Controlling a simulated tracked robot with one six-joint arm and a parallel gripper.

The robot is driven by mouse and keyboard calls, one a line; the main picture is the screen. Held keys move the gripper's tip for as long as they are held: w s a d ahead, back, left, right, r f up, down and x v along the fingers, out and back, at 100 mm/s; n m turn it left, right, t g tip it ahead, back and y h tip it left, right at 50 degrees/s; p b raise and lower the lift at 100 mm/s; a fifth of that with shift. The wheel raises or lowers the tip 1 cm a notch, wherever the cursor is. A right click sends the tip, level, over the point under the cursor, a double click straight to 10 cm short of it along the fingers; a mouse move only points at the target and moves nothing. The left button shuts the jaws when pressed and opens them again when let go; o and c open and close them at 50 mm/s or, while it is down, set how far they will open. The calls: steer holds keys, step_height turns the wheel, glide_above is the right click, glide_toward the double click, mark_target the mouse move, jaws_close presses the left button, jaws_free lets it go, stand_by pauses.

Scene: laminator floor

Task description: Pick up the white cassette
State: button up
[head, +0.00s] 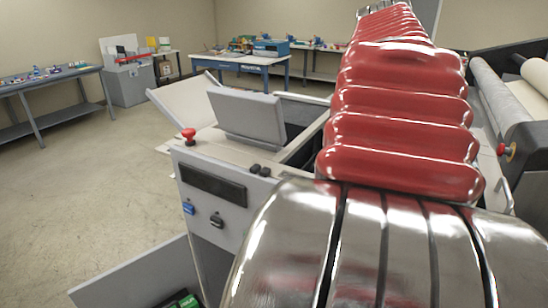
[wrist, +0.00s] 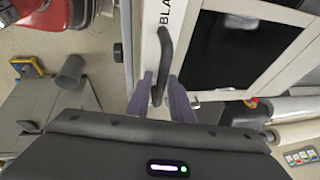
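My gripper (wrist: 162,88) has two purple fingers set apart, one on each side of the handle's lower end. Gaps show between the fingers and the handle, so the gripper looks open. In the head view I cannot make out the cassette or my gripper; my red arm covers much of the middle.
A grey machine (head: 215,182) with raised lids and a red knob (head: 188,133) stands close ahead. White rolls (head: 510,95) are at the right. A blue-framed table (head: 245,62) and a grey bench (head: 45,82) stand farther back. The floor (head: 85,190) at left is clear.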

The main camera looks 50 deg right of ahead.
steer(key=shift+c, duration=0.2)
jaws_close()
stand_by(1.3)
